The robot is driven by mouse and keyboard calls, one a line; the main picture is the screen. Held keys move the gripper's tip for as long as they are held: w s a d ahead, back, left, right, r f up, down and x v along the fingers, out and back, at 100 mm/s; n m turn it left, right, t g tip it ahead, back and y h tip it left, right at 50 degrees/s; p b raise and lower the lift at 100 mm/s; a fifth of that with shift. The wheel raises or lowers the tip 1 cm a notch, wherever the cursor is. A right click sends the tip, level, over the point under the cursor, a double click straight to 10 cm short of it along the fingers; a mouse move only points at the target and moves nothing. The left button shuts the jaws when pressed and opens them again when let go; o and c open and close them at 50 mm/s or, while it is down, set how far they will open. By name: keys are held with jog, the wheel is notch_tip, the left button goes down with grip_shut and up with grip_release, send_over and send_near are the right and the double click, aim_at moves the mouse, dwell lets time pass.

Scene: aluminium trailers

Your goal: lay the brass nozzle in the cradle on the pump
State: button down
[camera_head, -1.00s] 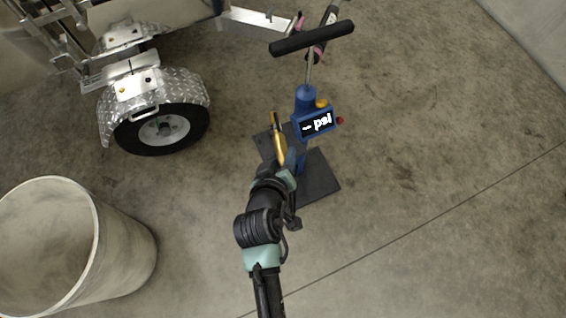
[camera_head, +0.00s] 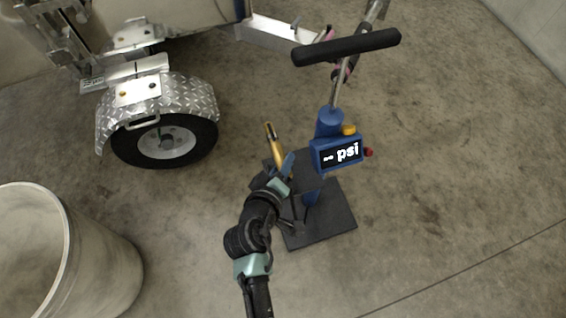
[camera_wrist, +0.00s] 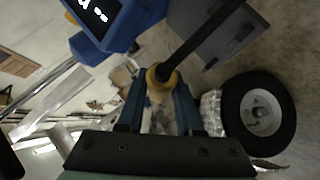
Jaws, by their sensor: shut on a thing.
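The brass nozzle (camera_head: 274,145) is held in my gripper (camera_head: 284,170), its slim end pointing up and to the left in the head view. In the wrist view my gripper's blue fingers (camera_wrist: 160,92) are closed around it, with a brass collar (camera_wrist: 161,76) between them and a dark rod running up and right. The blue pump (camera_head: 329,124) with its psi display stands just right of my gripper, apart from the nozzle; its blue body also shows in the wrist view (camera_wrist: 110,28). I cannot make out the cradle clearly.
The pump's black T-handle (camera_head: 345,48) rises above it, and its dark base plate (camera_head: 325,222) lies on the floor. A trailer wheel (camera_head: 167,140) with a tread-plate fender is at left. A pale bin (camera_head: 95,265) stands lower left. The floor right of the pump is clear.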

jog(key=shift+f+b, duration=3.4)
jog(key=shift+f, duration=0.45)
jog(key=shift+s+d+f+b, duration=0.1)
jog(key=shift+f+b, duration=0.3)
jog(key=shift+f, duration=0.2)
jog(key=shift+s+d+f+b, duration=0.1)
jog(key=shift+f+b, duration=0.3)
jog(key=shift+f, duration=0.2)
jog(key=c, duration=0.5)
grip_release()
jog(key=shift+d, duration=0.1)
jog(key=shift+s, duration=0.1)
jog(key=w+r+p+v, duration=0.1)
jog(key=p+v, duration=0.3)
jog(key=v, duration=0.9)
jog(key=shift+a+r+t, duration=0.3)
jog(key=shift+a+r, duration=0.05)
jog(key=shift+a, duration=0.1)
